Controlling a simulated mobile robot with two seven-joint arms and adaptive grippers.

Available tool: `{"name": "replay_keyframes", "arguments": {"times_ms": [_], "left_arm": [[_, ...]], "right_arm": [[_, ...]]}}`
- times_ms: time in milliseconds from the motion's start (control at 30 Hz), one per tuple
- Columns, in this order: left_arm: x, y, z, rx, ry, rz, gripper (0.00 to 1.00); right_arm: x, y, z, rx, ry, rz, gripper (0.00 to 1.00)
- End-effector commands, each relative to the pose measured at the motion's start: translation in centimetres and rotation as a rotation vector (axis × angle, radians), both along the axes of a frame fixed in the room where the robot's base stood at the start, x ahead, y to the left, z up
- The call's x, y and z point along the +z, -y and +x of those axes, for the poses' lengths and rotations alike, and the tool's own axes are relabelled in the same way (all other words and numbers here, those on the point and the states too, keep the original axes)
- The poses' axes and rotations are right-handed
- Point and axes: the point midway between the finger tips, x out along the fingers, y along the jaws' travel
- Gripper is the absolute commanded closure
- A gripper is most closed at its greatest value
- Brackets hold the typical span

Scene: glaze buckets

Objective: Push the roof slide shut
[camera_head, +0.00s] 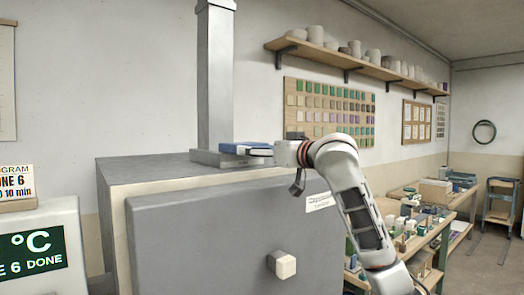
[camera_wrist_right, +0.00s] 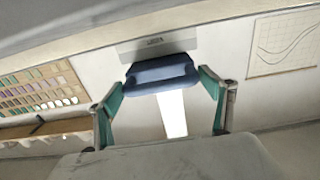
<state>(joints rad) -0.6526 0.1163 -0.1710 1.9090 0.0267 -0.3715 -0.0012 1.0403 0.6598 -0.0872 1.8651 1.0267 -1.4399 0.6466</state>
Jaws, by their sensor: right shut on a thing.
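The grey kiln (camera_head: 230,225) has the roof slide (camera_head: 213,157) on its top, at the foot of the square grey flue. The slide's blue handle (camera_head: 240,147) sticks out to the right of the flue. My right gripper (camera_head: 268,151) reaches over the kiln top from the right and is shut on the blue handle. How far the slide is out is hard to tell. My left gripper is not in view.
The flue (camera_head: 215,80) rises from the kiln top. The kiln door has a pale knob (camera_head: 283,265). A display reading "6 DONE" (camera_head: 35,255) stands at the left. A wall shelf of pots (camera_head: 350,58) and a crowded workbench (camera_head: 425,225) are at the right.

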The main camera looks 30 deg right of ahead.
Motion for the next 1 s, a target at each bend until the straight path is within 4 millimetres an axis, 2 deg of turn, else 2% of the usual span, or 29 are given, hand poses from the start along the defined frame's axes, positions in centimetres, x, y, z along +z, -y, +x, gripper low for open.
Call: {"name": "replay_keyframes", "arguments": {"times_ms": [300,433,667,700,733,1000], "left_arm": [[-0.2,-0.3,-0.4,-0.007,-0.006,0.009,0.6],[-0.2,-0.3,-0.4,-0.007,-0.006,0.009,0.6],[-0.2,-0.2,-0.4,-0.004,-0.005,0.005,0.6],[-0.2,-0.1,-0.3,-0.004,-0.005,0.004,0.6],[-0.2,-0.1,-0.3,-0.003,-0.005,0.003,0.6],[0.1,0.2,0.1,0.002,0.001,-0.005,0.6]], "right_arm": [[0.1,-0.7,4.7,0.009,0.0,0.007,0.58],[0.0,-0.8,5.4,0.009,0.001,0.007,0.58],[0.0,-0.8,5.4,0.01,0.001,0.007,0.58],[0.0,-0.8,5.4,0.01,0.001,0.007,0.17],[0.0,-0.9,5.4,0.011,0.001,0.007,0.13],[0.0,-0.7,5.4,0.006,0.001,0.004,0.13]]}}
